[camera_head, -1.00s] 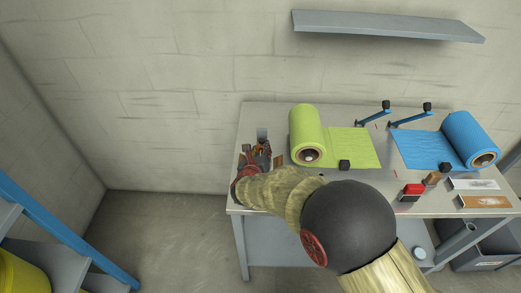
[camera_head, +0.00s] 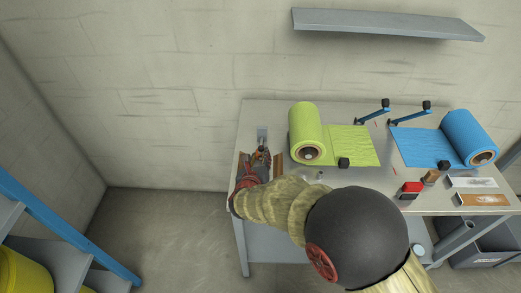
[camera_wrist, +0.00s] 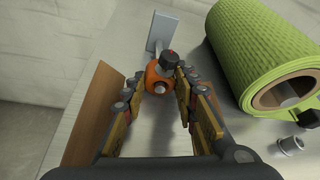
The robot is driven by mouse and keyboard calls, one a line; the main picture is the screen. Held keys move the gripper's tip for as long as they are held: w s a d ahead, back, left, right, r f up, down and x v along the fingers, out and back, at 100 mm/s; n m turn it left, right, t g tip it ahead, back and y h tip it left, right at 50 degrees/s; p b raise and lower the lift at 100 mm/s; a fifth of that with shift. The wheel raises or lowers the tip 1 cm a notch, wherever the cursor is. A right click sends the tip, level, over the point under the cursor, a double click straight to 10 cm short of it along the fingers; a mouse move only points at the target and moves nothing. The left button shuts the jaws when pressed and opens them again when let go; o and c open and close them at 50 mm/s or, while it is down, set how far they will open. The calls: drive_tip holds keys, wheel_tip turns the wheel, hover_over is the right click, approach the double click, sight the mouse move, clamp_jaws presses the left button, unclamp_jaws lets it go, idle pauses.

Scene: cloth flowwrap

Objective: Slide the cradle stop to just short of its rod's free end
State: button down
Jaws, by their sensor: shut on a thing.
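The cradle stop, an orange collar with a black knob on top, shows in the wrist view (camera_wrist: 162,70). My gripper (camera_wrist: 159,78) is shut on it, one finger on each side; the gripper also shows in the head view (camera_head: 260,157). A grey rod end (camera_wrist: 157,88) shows in the collar's near face; only a short bit of it is visible. Behind the stop stands an upright grey plate (camera_wrist: 161,30), also in the head view (camera_head: 262,134).
Brown cradle boards flank my gripper, the left one (camera_wrist: 95,115) plain in the wrist view. A green roll (camera_head: 306,135) lies close on the right, with a small metal knob (camera_wrist: 290,145) before it. A blue roll (camera_head: 470,138) is farther right.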

drive_tip(key=c, duration=1.7)
unclamp_jaws()
drive_tip(key=shift+a, duration=0.1)
drive_tip(key=v, duration=1.2)
